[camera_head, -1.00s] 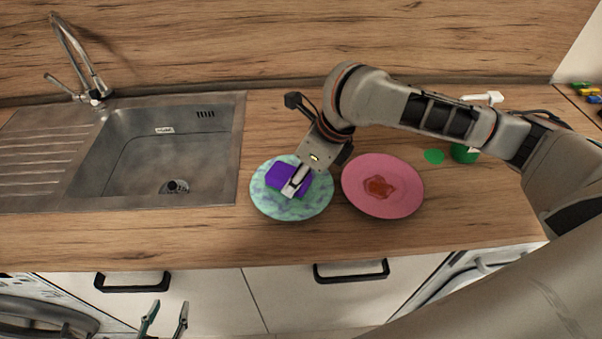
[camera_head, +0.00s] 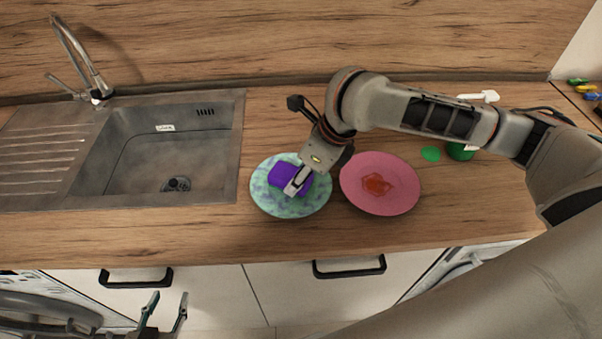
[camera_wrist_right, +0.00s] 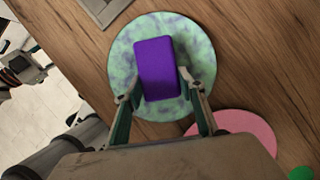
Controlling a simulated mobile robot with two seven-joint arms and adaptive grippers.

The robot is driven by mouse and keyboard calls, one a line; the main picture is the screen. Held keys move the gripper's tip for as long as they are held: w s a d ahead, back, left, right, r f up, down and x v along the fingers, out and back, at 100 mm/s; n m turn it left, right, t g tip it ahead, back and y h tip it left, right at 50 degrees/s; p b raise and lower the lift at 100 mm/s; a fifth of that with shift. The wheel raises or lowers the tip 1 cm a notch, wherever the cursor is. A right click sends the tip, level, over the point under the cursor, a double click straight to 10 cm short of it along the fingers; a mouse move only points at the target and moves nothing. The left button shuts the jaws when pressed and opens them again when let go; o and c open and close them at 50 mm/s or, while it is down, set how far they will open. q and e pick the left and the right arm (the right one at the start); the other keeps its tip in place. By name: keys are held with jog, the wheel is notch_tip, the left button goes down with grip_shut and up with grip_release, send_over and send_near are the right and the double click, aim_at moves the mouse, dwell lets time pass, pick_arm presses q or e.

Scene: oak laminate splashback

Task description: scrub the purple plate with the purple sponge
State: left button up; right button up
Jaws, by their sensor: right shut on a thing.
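The purple sponge (camera_head: 280,174) is over a round pale green plate (camera_head: 268,203) mottled with purple-blue. My right gripper (camera_head: 297,182) is shut on the sponge from above. In the right wrist view the sponge (camera_wrist_right: 155,62) sits between the two fingers (camera_wrist_right: 154,92), inside the plate's rim (camera_wrist_right: 118,55). Whether the sponge touches the plate is hard to tell. A pink plate (camera_head: 395,200) with a red smear (camera_head: 376,185) lies just right of the green one. No plainly purple plate shows. My left gripper (camera_head: 167,306) is open and empty, low before the cabinet fronts.
A steel sink (camera_head: 150,165) with a tap (camera_head: 95,85) lies to the left. A green item (camera_head: 460,152) and a green disc (camera_head: 431,154) are at the right, behind the pink plate. The counter's front strip (camera_head: 200,235) is clear.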

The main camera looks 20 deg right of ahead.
jog(key=shift+r+p, duration=0.85)
jog(key=shift+r, duration=2.35)
